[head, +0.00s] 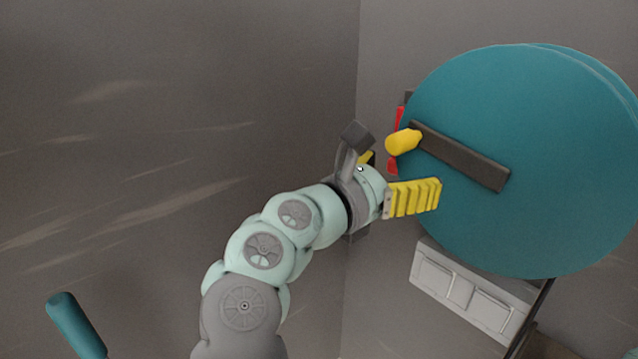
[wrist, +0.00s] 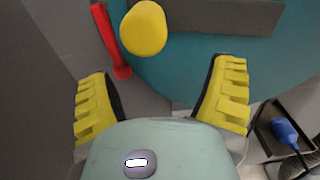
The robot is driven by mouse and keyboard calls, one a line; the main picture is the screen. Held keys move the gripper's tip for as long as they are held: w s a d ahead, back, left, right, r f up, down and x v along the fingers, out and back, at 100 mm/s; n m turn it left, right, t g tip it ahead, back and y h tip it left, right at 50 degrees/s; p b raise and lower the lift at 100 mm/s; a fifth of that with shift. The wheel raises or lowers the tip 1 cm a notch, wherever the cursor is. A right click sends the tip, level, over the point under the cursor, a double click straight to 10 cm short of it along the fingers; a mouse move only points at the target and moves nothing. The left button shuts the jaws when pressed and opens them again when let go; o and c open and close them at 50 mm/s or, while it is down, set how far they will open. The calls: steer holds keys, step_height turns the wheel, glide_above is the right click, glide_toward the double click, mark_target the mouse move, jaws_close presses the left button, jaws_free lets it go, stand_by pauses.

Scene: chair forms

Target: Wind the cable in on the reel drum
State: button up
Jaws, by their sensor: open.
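The reel drum (head: 560,180) is a large teal disc on the right of the head view. A dark crank bar (head: 460,158) lies across its face, with a yellow knob (head: 405,141) at the bar's upper left end. My gripper (head: 406,173) is open and empty, its yellow ribbed fingers spread just below the knob in the head view. In the wrist view, the knob (wrist: 144,28) appears ahead of the fingertips, between their lines and left of centre. No contact with it shows. I cannot make out cable on the drum.
A red bar (wrist: 110,40) stands beside the drum's left edge. A white double-panel box (head: 470,293) is below the drum. A blue plug-like piece (wrist: 285,131) sits by dark coils at the lower right. A teal cylinder (head: 75,325) is at lower left. Grey walls stand behind.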

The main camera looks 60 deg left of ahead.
steer(key=s+d+b, duration=0.1)
steer(key=s+b, duration=0.1)
steer(key=s, duration=0.8)
steer(key=shift+d+r, duration=0.1)
stand_by(0.6)
